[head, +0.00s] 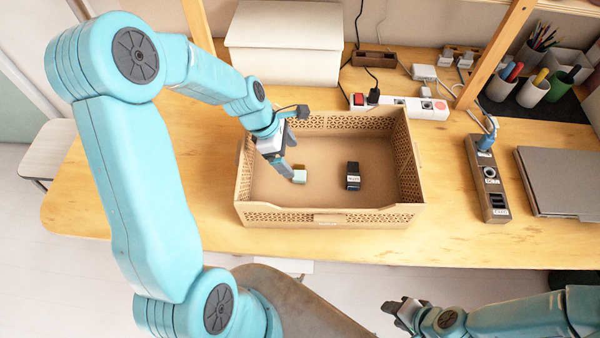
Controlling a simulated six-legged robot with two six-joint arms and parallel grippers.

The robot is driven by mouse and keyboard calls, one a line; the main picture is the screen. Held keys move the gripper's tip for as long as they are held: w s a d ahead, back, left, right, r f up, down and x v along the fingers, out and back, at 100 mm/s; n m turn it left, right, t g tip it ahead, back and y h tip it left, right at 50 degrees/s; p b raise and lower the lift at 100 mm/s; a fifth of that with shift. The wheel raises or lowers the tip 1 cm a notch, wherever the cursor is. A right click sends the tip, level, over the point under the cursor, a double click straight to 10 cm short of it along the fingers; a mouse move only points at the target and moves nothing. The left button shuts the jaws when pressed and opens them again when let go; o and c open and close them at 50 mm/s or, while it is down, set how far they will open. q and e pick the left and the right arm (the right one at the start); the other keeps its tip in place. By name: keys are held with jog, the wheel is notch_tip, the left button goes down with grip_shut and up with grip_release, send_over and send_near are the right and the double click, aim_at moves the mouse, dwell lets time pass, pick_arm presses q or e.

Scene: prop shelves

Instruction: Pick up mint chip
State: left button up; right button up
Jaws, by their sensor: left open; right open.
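The mint chip (299,175), a small pale green block, lies on the floor of a tan open box (325,217) with lattice walls, left of its middle. My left gripper (289,164) reaches down into the box from the upper left. It is open, and one fingertip is right beside the chip's left side. I cannot tell whether they touch. My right gripper (394,309) is open and empty, low in the picture, in front of the table and away from the box.
A small black labelled block (353,177) lies in the box, right of the chip. A white lidded box (285,45) stands behind. A power strip (405,106), a dark socket bar (487,178) and a grey laptop (565,180) lie around it.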

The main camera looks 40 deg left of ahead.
aim_at(298, 171)
pick_arm(q)
jog(key=shift+s+d+f, duration=0.15)
jog(key=shift+d+f, duration=0.05)
jog(key=shift+f, duration=0.35)
jog(key=x, duration=0.4)
jog(key=shift+d+f, duration=0.1)
jog(key=shift+f, duration=0.25)
jog(key=c, duration=1.1)
